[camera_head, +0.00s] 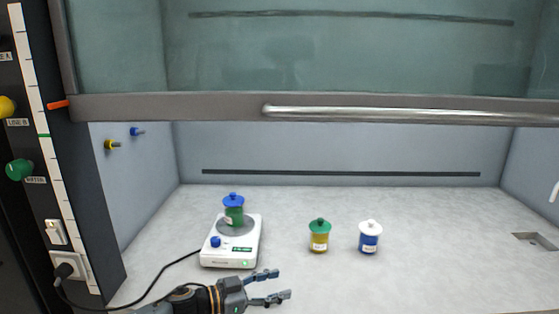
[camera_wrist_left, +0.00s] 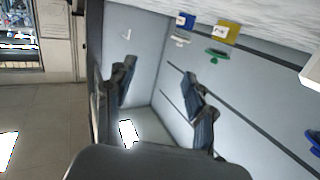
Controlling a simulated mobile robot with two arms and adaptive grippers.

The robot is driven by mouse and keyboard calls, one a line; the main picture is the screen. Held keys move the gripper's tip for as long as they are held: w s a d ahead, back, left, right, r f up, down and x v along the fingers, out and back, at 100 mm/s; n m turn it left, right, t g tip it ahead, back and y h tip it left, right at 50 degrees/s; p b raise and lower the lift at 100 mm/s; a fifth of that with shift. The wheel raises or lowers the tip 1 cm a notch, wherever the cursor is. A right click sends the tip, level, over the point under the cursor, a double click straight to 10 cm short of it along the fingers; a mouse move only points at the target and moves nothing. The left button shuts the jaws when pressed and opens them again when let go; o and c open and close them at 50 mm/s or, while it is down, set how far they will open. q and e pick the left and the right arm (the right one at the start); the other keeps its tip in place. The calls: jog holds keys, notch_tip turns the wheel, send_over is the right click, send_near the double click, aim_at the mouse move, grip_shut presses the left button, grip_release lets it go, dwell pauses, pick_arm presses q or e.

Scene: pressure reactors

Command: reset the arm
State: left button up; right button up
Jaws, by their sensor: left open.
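My left gripper (camera_head: 283,284) is at the front of the fume hood bench, coming in from the lower left in the head view. Its two fingers are spread and nothing is between them. In the left wrist view the open fingers (camera_wrist_left: 158,72) show with the hood wall behind. The gripper is in front of and slightly right of the white stirrer plate (camera_head: 232,251), apart from it. My right gripper is not in view.
A green jar with a blue lid (camera_head: 233,212) stands on the plate. A yellow jar with a green lid (camera_head: 319,238) and a blue jar with a white lid (camera_head: 370,240) stand right. The raised sash (camera_head: 350,112) crosses above. A black cable (camera_head: 165,280) runs left.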

pick_arm(q)
jog(key=s+d+f+n+t+y, duration=0.3)
jog(key=s+d+n+t+y, duration=0.15)
jog(key=s+n, duration=0.2)
jog(key=s+a+f+n+g+y, duration=0.35)
jog(key=s+a+f+y, duration=0.2)
jog(key=s+a, duration=0.85)
jog(key=s+a+f+n+g+y, duration=0.2)
jog(key=s+a+f+g+y, duration=0.6)
jog(key=s, duration=0.9)
notch_tip(320, 180, down, 25)
jog(key=s+a+t+h, duration=0.2)
jog(key=h, duration=0.1)
jog(key=s+a+f+g, duration=0.1)
jog(key=s+a+f, duration=0.1)
jog(key=s+f, duration=1.4)
jog(key=shift+s+a+m, duration=0.35)
jog(key=shift+m, duration=0.05)
